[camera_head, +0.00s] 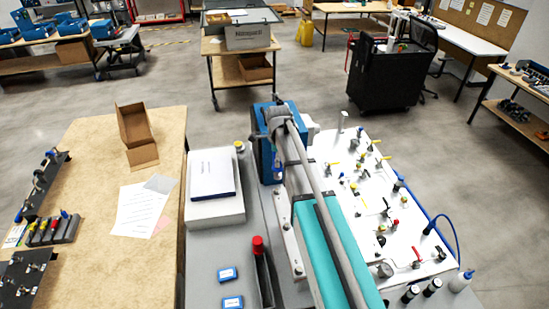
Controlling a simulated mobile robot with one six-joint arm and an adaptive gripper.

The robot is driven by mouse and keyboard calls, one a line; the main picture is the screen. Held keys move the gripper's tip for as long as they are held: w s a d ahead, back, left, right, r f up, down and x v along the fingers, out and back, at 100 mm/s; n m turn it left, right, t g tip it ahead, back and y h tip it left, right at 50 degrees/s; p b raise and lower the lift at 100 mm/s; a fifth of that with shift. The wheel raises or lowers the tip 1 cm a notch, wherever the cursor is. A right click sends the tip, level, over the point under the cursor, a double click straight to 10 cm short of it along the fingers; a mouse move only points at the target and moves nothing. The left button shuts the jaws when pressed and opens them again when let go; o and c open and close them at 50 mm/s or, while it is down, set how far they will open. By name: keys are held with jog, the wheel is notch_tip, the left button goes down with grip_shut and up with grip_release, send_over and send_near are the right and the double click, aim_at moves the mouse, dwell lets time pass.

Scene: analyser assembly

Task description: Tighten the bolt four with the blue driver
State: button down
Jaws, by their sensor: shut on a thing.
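A white panel (345,200) with many small valves, knobs and fittings lies to the right of the grey bench. Bolt four cannot be singled out on it at this size. My arm (318,215) reaches up the middle of the picture, covering part of the bench and the panel's left edge. My gripper cannot be made out; the arm seems to hide it. A dark rack (55,229) with several coloured driver handles stands on the wooden table at left. I cannot tell whether the blue driver is among them.
The grey bench holds a white box (213,174), two small blue boxes (228,274) and a red-topped item (258,246). An open carton (136,128) and papers (140,208) lie on the wooden table (95,265). Bottles (461,281) stand at lower right. Open floor lies beyond.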

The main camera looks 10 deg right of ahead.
aim_at(277, 173)
jog(key=shift+f, duration=0.2)
jog(key=shift+f+b, duration=2.6)
jog(key=shift+b, duration=0.2)
jog(key=shift+f+n+b, duration=0.3)
jog(key=shift+n+b, duration=0.05)
jog(key=shift+n, duration=0.05)
jog(key=shift+a+f+b, duration=0.1)
jog(key=shift+f+b, duration=0.85)
jog(key=shift+f, duration=0.05)
dwell(0.8)
jog(key=c, duration=0.7)
grip_release()
grip_shut()
